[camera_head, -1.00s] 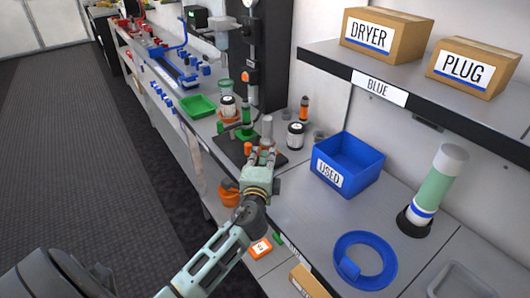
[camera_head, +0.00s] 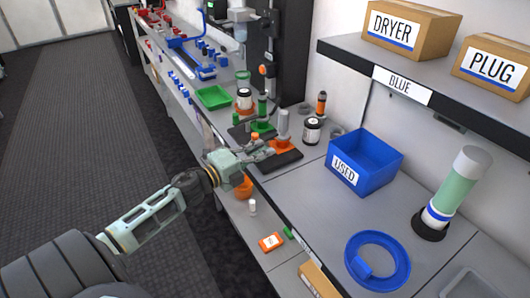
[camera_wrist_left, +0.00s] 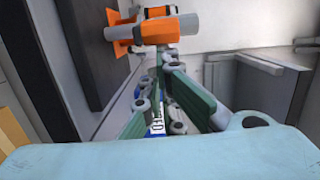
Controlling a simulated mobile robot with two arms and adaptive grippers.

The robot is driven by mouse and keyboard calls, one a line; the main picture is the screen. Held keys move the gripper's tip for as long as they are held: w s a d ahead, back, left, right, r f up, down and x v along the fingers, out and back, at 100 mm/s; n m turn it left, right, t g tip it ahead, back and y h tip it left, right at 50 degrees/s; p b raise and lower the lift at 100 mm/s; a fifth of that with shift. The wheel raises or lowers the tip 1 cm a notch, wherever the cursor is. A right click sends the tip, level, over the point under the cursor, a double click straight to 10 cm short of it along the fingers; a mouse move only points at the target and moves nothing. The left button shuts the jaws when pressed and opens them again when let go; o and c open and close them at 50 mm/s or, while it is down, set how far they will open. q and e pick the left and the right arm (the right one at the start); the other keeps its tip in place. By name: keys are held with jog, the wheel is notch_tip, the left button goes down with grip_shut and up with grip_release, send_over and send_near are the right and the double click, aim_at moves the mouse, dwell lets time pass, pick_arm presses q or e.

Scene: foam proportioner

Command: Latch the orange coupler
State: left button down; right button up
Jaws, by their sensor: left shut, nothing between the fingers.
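The orange coupler (camera_head: 284,144) stands on a dark plate on the bench, with a grey cylinder (camera_head: 283,122) rising from it. In the left wrist view the orange coupler (camera_wrist_left: 160,31) lies just beyond my fingertips, with a grey cylinder through it and a flat orange piece at its left. My left gripper (camera_head: 268,151) is at the front left of the coupler, its fingers pointing toward it. In the left wrist view the fingers (camera_wrist_left: 158,88) are close together with nothing held. I cannot tell whether they touch the coupler. My right gripper is in neither view.
A green fitting (camera_head: 263,107) stands left of the coupler, and a white, dark-capped jar (camera_head: 312,130) stands right. The blue USED bin (camera_head: 384,167), a blue ring (camera_head: 402,256) and a green-white cylinder (camera_head: 455,187) are farther right. A shelf (camera_head: 345,52) overhangs the bench.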

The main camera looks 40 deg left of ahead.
pick_arm(q)
jog(key=shift+s+a, duration=0.15)
jog(key=shift+a, duration=0.25)
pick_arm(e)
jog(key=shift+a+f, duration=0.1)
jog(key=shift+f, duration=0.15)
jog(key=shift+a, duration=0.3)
pick_arm(q)
jog(key=shift+a, duration=0.1)
